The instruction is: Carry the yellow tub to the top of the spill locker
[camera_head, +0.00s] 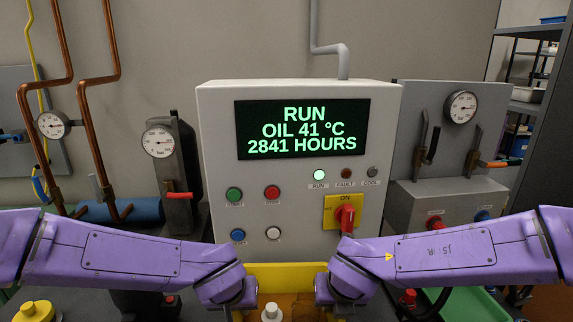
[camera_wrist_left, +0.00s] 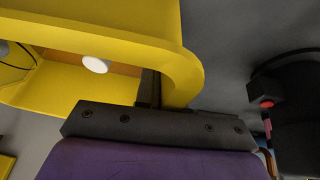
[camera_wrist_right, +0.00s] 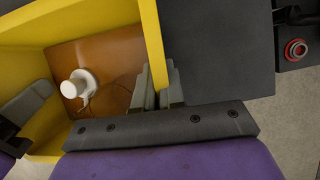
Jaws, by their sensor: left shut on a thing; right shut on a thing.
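The yellow tub (camera_head: 285,270) is at the bottom centre of the head view, between my two purple arms, with most of it cut off. My left gripper (camera_wrist_left: 152,90) is shut on a wall of the tub (camera_wrist_left: 100,25) in the left wrist view. My right gripper (camera_wrist_right: 160,90) is shut on the tub's opposite wall (camera_wrist_right: 152,45) in the right wrist view. A white round-topped item (camera_wrist_right: 78,85) stands inside on the brown floor and shows in the head view (camera_head: 271,313). I cannot pick out the spill locker for certain.
A grey control cabinet (camera_head: 222,160) with a lit display (camera_head: 302,129) stands straight ahead, a red-handled switch (camera_head: 345,215) on its front. Gauges and copper pipes (camera_head: 66,90) are left. A grey panel (camera_head: 403,125) and shelving (camera_head: 520,107) are right. A green tray (camera_head: 463,303) is lower right.

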